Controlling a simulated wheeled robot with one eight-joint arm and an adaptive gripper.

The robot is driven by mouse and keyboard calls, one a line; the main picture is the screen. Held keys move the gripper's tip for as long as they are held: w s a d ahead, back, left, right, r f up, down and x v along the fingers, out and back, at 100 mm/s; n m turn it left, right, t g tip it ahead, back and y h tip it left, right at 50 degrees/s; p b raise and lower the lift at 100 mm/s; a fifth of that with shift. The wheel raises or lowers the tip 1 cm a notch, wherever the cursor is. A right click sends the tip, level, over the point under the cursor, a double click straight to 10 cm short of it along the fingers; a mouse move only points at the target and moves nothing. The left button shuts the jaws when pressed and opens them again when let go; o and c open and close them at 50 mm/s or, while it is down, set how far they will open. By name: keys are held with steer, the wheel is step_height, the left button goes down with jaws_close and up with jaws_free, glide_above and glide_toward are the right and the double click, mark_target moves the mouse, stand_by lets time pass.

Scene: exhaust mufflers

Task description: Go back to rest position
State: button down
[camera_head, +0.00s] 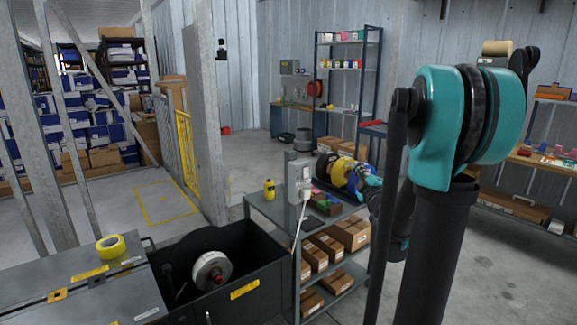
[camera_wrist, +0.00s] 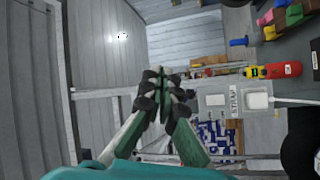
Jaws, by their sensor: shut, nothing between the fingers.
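My gripper (camera_wrist: 165,84) shows in the middle of the wrist view, with its dark fingers drawn together and nothing seen between them. It points out into open air, apart from any object. In the head view my arm rises at the right with its teal joint, and the gripper itself cannot be made out clearly there.
A black bin (camera_head: 250,250) with a white reel (camera_head: 211,271) stands in front. Yellow tape (camera_head: 110,246) lies on the left bench.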

steer(key=s+d+f+m+g+h, duration=0.3)
steer(key=s+f+m+g+h, duration=0.4)
steer(key=s+f+m, duration=0.5)
steer(key=s+a+f+g+y, duration=0.2)
steer(key=s+a+f+g, duration=0.2)
steer(key=s+f, duration=0.3)
steer(key=s+a+f+m+g+y, duration=0.1)
steer(key=s+a+f+g+y, duration=0.2)
steer(key=s, duration=1)
steer(key=a+f+g, duration=0.2)
steer(key=a+f, duration=0.1)
steer(key=f, duration=0.2)
steer(key=shift+m+y, duration=0.3)
